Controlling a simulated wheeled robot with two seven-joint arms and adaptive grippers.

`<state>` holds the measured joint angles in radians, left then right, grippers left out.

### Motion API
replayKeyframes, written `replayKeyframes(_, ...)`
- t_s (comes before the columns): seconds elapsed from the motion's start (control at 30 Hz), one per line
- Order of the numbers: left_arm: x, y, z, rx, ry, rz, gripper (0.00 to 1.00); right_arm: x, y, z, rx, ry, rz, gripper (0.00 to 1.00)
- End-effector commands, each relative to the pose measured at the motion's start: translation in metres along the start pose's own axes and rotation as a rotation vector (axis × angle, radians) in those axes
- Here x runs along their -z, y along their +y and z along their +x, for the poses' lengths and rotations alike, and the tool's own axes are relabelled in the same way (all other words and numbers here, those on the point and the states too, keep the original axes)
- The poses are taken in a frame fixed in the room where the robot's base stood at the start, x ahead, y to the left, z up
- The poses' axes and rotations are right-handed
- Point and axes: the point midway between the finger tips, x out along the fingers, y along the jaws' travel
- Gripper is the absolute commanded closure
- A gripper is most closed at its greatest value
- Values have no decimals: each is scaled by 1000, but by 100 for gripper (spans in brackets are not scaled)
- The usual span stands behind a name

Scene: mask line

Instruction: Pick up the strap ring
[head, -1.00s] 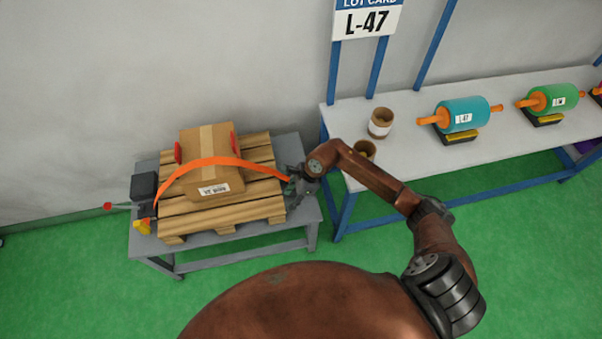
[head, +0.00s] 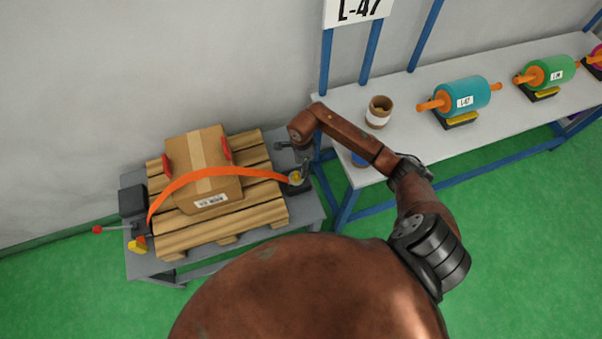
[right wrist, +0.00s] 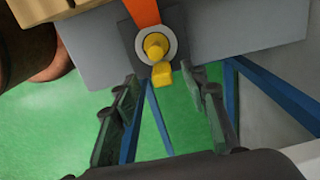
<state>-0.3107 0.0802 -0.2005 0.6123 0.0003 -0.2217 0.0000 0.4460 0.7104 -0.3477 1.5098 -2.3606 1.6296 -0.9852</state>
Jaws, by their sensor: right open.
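The strap ring (right wrist: 146,56) is a pale grey ring at the end of the orange strap (head: 213,172). In the right wrist view it sits around a yellow peg (right wrist: 155,44) on a dark plate at the table edge. In the head view the peg end is small, at the right end of the strap. The strap arches over a cardboard box (head: 203,184). My right gripper (right wrist: 168,92) is open and empty, its two fingers apart just short of the ring. In the head view my right gripper (head: 294,160) is at the strap's right end. My left gripper is not in view.
The box is on a wooden pallet (head: 180,241) on a grey table (head: 308,208). A dark ratchet with a red-tipped lever (head: 98,229) is at the left. A bench (head: 408,103) at the right holds a cup (head: 379,111) and several coloured rollers.

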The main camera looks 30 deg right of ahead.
Motion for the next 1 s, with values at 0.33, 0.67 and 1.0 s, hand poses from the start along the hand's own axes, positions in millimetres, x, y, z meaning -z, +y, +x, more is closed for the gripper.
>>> replayKeyframes(0.33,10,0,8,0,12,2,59,3,0,42,-3,-1,3,59)
replayKeyframes(0.67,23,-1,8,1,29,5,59,3,-1,42,-1,-1,2,67)
replayKeyframes(1.0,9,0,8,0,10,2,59,3,-1,42,-1,-1,2,90)
